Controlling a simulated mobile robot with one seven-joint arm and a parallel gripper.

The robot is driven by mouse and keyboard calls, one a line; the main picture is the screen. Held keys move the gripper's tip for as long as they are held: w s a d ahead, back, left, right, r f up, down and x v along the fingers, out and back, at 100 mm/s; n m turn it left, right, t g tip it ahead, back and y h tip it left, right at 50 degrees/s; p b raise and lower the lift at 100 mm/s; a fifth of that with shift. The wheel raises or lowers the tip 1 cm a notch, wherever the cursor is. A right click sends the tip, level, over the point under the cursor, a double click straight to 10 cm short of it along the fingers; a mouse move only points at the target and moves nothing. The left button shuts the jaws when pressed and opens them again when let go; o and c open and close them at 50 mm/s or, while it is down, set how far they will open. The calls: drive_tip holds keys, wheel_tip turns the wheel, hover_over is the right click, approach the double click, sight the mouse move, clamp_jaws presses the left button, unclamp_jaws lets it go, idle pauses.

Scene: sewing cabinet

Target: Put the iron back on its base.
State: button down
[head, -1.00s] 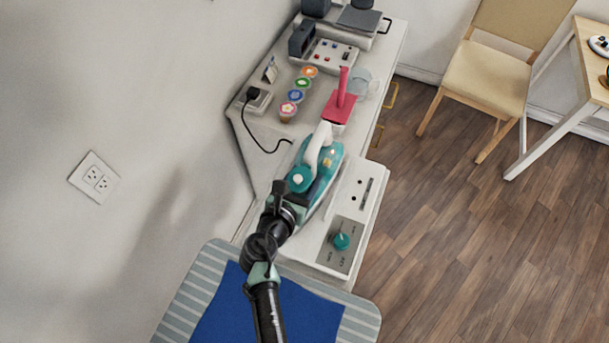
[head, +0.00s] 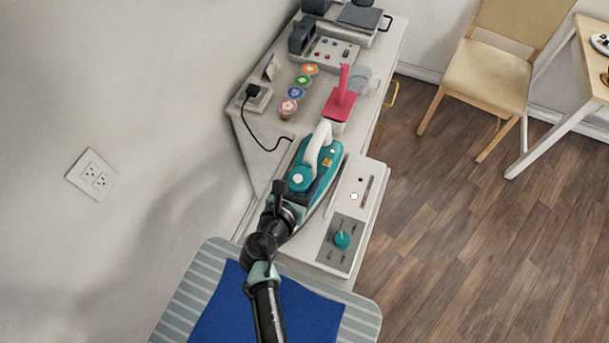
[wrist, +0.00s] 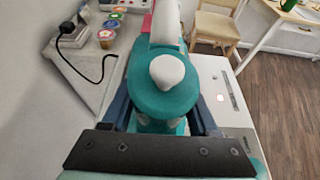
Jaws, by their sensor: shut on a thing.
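The iron (head: 323,166) is teal with a white handle. In the head view it is at the middle, over the left part of a white base unit (head: 346,210) with a teal knob. My gripper (head: 285,205) is shut on the iron at its near end. In the wrist view the iron (wrist: 165,90) fills the middle, between the two dark fingers of my gripper (wrist: 163,120). The iron's underside is hidden, so I cannot tell whether it touches the base. A small light on the base unit shows white in the head view and reddish in the wrist view.
A striped ironing board (head: 190,300) with blue cloth (head: 225,305) is in front. Beyond the iron are a red-handled object (head: 341,100), coloured cups (head: 302,82) and a black cord (head: 262,145). The wall is close on the left; open floor (head: 450,230) is on the right.

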drive_tip(key=shift+w, duration=0.15)
drive_tip(key=shift+c, duration=0.4)
unclamp_jaws()
drive_tip(key=shift+s+f, duration=0.3)
drive_tip(key=shift+f, duration=0.05)
drive_tip(key=v, duration=1.3)
drive_tip(key=shift+w+a+r, duration=0.1)
drive_tip(key=shift+w+r, duration=0.1)
drive_tip(key=shift+r, duration=0.1)
